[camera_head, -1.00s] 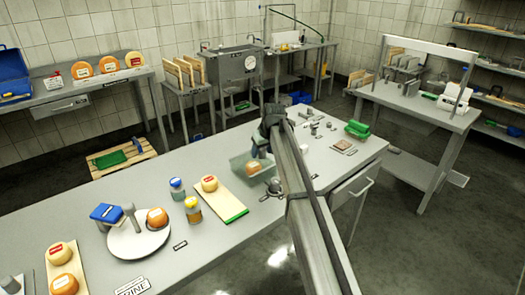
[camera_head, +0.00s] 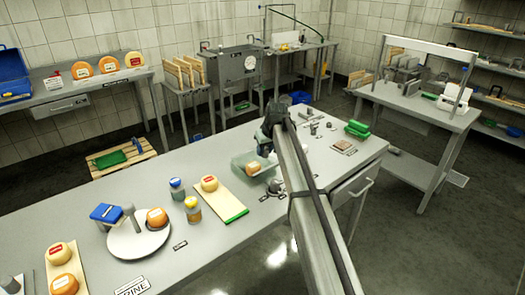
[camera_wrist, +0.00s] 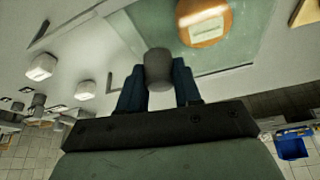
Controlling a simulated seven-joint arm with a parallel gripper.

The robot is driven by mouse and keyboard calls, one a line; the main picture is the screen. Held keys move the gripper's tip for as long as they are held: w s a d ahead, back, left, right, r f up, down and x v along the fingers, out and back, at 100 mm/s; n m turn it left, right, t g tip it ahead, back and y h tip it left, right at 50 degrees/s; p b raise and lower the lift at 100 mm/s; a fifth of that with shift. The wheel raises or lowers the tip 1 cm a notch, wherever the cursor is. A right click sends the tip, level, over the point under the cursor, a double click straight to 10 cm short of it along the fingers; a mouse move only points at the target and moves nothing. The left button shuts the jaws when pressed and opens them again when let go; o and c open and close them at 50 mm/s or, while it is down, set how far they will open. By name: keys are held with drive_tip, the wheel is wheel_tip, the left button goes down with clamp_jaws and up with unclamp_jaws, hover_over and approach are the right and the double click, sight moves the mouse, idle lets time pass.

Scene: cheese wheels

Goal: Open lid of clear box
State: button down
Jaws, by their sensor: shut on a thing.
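The clear box (camera_head: 240,160) stands on the steel table, left of my arm, with an orange cheese (camera_head: 254,168) in it. In the wrist view, the cheese (camera_wrist: 205,25) and its pale label show near the top edge. My gripper (camera_wrist: 159,75) is shut on a grey round knob (camera_wrist: 158,66), held between its blue fingers. A greenish see-through pane (camera_wrist: 150,22) spreads behind the knob, apparently the lid. In the head view, my gripper (camera_head: 268,142) is at the box's back right corner; my arm hides the knob, and the lid's exact tilt cannot be told.
A cream cheese on a board (camera_head: 225,200), jars (camera_head: 193,209) and a round white plate (camera_head: 139,238) stand left of the box. A small metal thing (camera_head: 274,186) lies close in front of it. Green blocks (camera_head: 357,129) and small metal parts lie to the right.

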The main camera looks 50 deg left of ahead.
drive_tip(key=w, duration=1)
drive_tip(key=shift+w, duration=0.35)
drive_tip(key=c, duration=0.8)
unclamp_jaws()
drive_tip(key=v, duration=1.4)
drive_tip(key=shift+a, duration=0.1)
drive_tip(key=shift+f, duration=0.1)
